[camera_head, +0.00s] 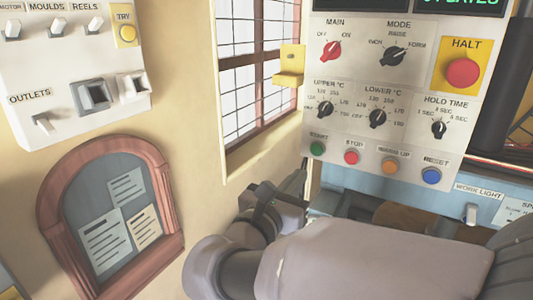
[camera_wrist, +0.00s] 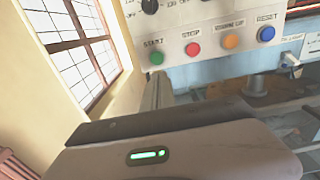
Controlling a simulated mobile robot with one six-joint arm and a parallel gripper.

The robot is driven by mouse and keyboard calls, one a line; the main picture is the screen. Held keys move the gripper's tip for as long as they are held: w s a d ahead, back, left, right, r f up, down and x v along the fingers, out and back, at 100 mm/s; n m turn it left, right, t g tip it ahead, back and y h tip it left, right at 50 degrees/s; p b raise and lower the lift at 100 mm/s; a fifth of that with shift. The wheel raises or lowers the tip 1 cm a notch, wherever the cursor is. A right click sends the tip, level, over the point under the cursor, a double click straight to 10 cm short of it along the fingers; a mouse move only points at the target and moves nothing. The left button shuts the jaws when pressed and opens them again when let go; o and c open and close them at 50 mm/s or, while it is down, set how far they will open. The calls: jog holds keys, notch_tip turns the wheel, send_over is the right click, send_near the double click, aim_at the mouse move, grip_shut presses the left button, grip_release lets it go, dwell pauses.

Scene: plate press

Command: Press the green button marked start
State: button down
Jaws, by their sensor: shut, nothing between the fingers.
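The green start button (camera_head: 317,149) is at the left end of the bottom button row on the white control panel (camera_head: 345,127). In the wrist view the start button (camera_wrist: 157,57) is unobstructed, with its label above it. My gripper (camera_head: 303,172) is shut and empty. In the head view its thin fingers are just below and left of the green button. In the wrist view my gripper (camera_wrist: 160,80) points up toward the button, with its tips appearing a little below it. I cannot tell the exact gap in depth.
The red stop button (camera_head: 351,157), orange button (camera_head: 390,167) and blue reset button (camera_head: 431,176) continue the row rightward. A large red halt button (camera_head: 462,72) is above right. A barred window (camera_head: 255,75) and yellow bracket (camera_head: 289,68) are on the left.

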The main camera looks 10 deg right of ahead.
jog(key=v, duration=0.4)
jog(key=shift+w+f, duration=0.1)
jog(key=shift+f, duration=0.05)
dwell(0.4)
